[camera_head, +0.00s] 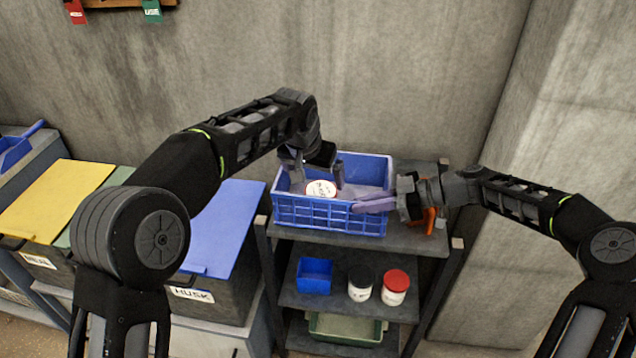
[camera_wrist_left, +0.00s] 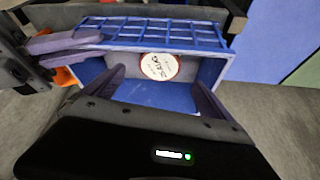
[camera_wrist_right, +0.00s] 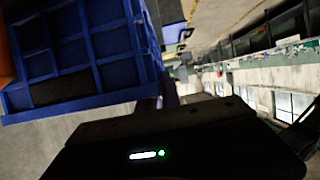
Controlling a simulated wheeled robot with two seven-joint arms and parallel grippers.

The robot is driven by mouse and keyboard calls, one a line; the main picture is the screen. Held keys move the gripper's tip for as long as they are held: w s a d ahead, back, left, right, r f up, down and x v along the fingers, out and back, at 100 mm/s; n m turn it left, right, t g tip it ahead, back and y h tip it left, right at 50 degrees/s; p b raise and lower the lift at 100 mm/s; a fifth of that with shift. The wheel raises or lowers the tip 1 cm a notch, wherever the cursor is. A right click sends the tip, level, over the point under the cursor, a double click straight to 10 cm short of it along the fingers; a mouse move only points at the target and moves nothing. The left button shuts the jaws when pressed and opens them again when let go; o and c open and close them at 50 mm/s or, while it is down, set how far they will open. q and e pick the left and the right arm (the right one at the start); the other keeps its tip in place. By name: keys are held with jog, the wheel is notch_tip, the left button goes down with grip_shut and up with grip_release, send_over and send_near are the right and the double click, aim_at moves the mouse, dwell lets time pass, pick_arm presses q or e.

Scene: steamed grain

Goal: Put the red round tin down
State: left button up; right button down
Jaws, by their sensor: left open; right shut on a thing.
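The red round tin (camera_head: 321,189) lies in the blue crate (camera_head: 330,214), its white lettered face up and a thin red edge showing. It also shows in the left wrist view (camera_wrist_left: 159,66), on the crate floor. My left gripper (camera_head: 317,176) is open over the crate, fingers on either side of the tin and apart from it in the left wrist view (camera_wrist_left: 156,88). My right gripper (camera_head: 374,202) is shut on the crate's wall near its right front corner. In the right wrist view the crate's side (camera_wrist_right: 75,50) is close; the fingertips are mostly dark there.
The crate stands on the top of a grey shelf rack (camera_head: 421,240). An orange object (camera_head: 430,220) lies right of it. Below are a small blue bin (camera_head: 314,276), a dark-lidded jar (camera_head: 361,283) and a red-lidded jar (camera_head: 396,287). A blue-lidded husk bin (camera_head: 228,228) stands left.

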pick_arm(q)
jog(key=shift+s+r, duration=0.1)
jog(key=shift+r, duration=0.1)
dwell(0.4)
pick_arm(e)
jog(key=c, duration=1.5)
grip_release()
jog(key=shift+o, duration=0.2)
jog(key=shift+d, duration=0.1)
jog(key=v, duration=1.2)
pick_arm(q)
jog(key=shift+f, duration=0.1)
pick_arm(e)
jog(key=shift+s+f, duration=0.1)
jog(key=shift+f, duration=0.05)
